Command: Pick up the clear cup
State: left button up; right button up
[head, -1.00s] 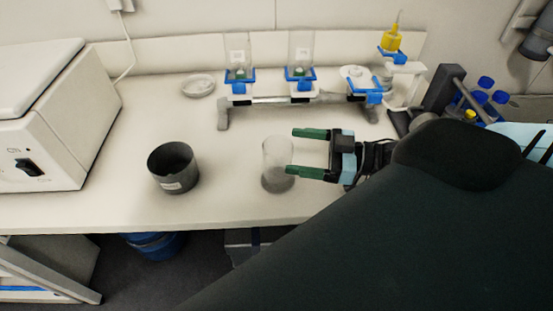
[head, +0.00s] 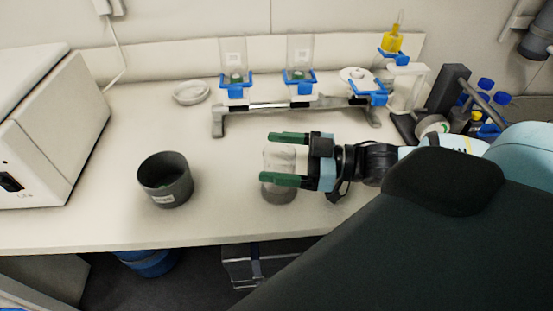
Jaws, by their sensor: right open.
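The clear cup (head: 279,160) stands upright on the white bench, right of the dark pot. It looks like a see-through cylinder with a greyish bottom. My right gripper (head: 288,159) comes in from the right with its two green fingers open. In the picture one finger lies across the cup's upper part and the other across its lower part. The fingers seem to be on either side of the cup, with the cup between them; I cannot tell whether they touch it. Part of the cup is hidden behind the fingers. My left gripper is not in view.
A dark pot (head: 165,180) with a label stands left of the cup. Behind is a grey rack (head: 268,108) with blue clamps holding clear containers. A small white dish (head: 191,93) lies at the back. A white machine (head: 50,125) stands at the left. The front bench is clear.

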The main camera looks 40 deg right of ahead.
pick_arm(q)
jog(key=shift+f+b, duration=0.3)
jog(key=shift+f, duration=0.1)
pick_arm(e)
jog(key=shift+x, duration=0.9)
jog(key=shift+c, duration=0.4)
jog(key=c, duration=0.7)
jog(key=shift+c, duration=1.3)
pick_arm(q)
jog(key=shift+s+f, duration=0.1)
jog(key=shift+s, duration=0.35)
pick_arm(e)
jog(key=shift+c, duration=0.7)
jog(key=shift+r, duration=0.15)
